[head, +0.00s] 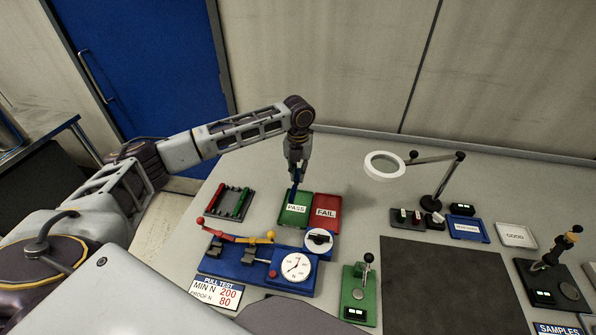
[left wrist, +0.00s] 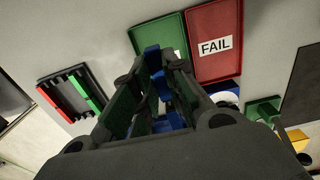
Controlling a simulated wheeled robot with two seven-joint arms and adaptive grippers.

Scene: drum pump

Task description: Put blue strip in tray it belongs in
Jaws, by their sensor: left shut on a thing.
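My left gripper (head: 295,181) points down over the green PASS tray (head: 284,219). It is shut on the blue strip (head: 292,194), which hangs steeply above the tray; I cannot tell whether its lower end touches it. In the left wrist view the blue strip (left wrist: 152,58) shows between the fingers, with the green tray (left wrist: 158,34) behind. The red FAIL tray (head: 327,208) lies right beside the green one and also shows in the left wrist view (left wrist: 215,64). Both trays are otherwise empty where visible. My right gripper is not in view.
A rack (head: 230,202) with red and green strips stands left of the trays. A blue pull tester (head: 259,266) with a dial and a PULL TEST sign (head: 219,293) are in front. A ring magnifier (head: 385,165) stands to the right. Free table lies behind the trays.

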